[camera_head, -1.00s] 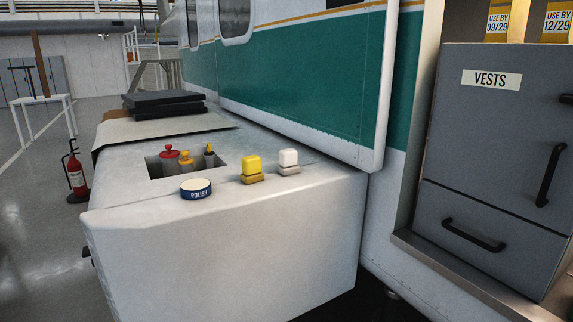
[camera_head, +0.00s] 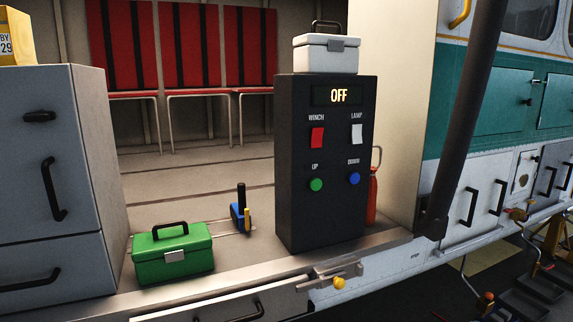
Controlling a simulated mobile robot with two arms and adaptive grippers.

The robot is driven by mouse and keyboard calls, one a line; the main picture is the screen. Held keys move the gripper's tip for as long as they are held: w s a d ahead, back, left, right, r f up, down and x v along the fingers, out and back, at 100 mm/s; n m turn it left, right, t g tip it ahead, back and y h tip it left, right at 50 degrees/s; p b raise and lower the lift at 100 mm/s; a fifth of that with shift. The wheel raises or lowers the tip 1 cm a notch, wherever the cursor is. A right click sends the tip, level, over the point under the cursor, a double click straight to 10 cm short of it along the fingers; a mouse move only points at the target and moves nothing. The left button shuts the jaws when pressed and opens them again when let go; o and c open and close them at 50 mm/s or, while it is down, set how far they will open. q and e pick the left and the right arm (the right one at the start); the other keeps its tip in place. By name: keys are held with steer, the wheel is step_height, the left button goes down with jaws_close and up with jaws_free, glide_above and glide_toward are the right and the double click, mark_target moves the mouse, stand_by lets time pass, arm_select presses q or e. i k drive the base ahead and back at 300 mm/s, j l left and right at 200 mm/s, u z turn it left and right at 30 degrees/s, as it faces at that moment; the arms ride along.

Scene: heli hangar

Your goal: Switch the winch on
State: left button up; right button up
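A black winch control box (camera_head: 325,222) stands upright on the helicopter's door sill, right of the middle in the head view. Its lit display (camera_head: 339,95) reads OFF. A red rocker switch (camera_head: 317,138) sits under the label WINCH, and a white rocker switch (camera_head: 357,134) sits under LAMP. Below them are a green UP button (camera_head: 316,185) and a blue button (camera_head: 353,179) whose label seems to read DOWN. Neither gripper shows in the head view.
A white case (camera_head: 325,55) stands on the control box. A green toolbox (camera_head: 172,256) and a small blue tool (camera_head: 240,212) lie to its left. Grey drawers (camera_head: 55,170) stand at the left. A dark pole (camera_head: 466,115) slants at the right. A red cylinder (camera_head: 372,195) is partly hidden behind the box.

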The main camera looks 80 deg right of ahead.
mark_target(316, 134)
steer(key=z, duration=2.85)
